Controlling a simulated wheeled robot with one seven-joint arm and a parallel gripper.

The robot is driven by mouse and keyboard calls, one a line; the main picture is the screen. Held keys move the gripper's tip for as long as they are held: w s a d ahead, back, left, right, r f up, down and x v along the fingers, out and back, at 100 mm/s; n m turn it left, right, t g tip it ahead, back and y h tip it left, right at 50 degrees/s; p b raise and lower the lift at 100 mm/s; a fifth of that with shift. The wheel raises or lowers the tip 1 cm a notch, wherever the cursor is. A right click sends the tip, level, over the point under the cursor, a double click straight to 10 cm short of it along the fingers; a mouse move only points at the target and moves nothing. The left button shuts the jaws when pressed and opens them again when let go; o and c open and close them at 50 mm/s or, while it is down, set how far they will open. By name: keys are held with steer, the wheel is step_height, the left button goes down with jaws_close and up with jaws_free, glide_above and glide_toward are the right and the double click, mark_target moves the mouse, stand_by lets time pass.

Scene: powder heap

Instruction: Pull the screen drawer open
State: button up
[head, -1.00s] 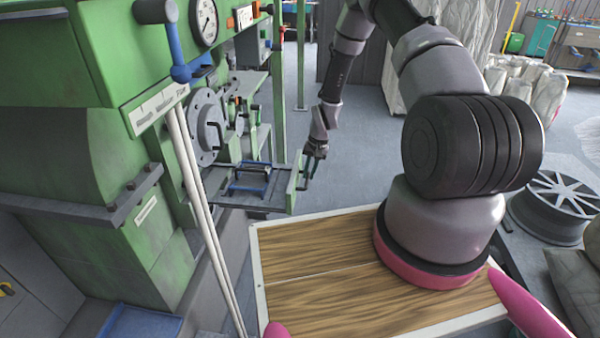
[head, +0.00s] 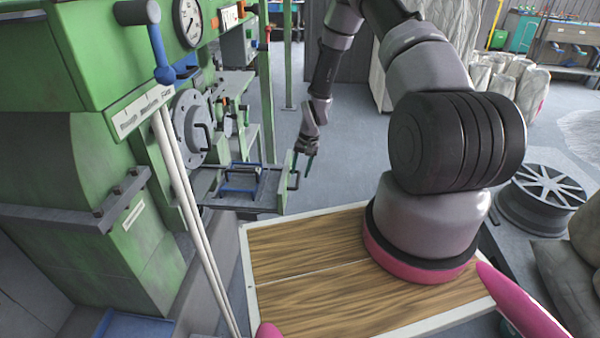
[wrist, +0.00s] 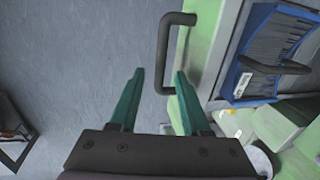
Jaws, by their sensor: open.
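The screen drawer (head: 283,186) projects from the lower part of the green machine (head: 140,215), its green front facing right. A dark bar handle (head: 294,171) stands out from that front. My gripper (head: 302,174) is open at the handle, with nothing held. In the wrist view, the handle (wrist: 163,50) lies ahead of and laterally between the two green fingertips of my gripper (wrist: 159,74). Neither finger is clearly touching it. A blue slotted piece with a dark handle (wrist: 262,82) lies inside the drawer, right of the front.
Pale slanted rods (head: 190,220) cross in front of the machine on the left. A wood-topped platform (head: 300,300) lies below my arm. Grey floor right of the drawer front is clear.

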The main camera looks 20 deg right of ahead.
step_height(320, 180, up, 10)
steer(key=d, duration=0.1)
steer(key=shift+s+d+f, duration=0.25)
steer(key=shift+s+d, duration=0.1)
steer(key=shift+d, duration=0.05)
steer(key=s+d+r+t, duration=0.1)
steer(key=s+r, duration=0.2)
steer(key=r, duration=1.2)
steer(key=s+r+t, duration=0.2)
steer(key=s+r, duration=0.1)
steer(key=r, duration=1.2)
steer(key=s+r+t, duration=0.1)
steer(key=s+r, duration=0.6)
steer(key=s, duration=0.3)
steer(key=s+r+t, duration=0.2)
steer(key=s+r, duration=0.6)
steer(key=s, duration=0.3)
steer(key=shift+s+a+r, duration=0.3)
steer(key=shift+a, duration=0.15)
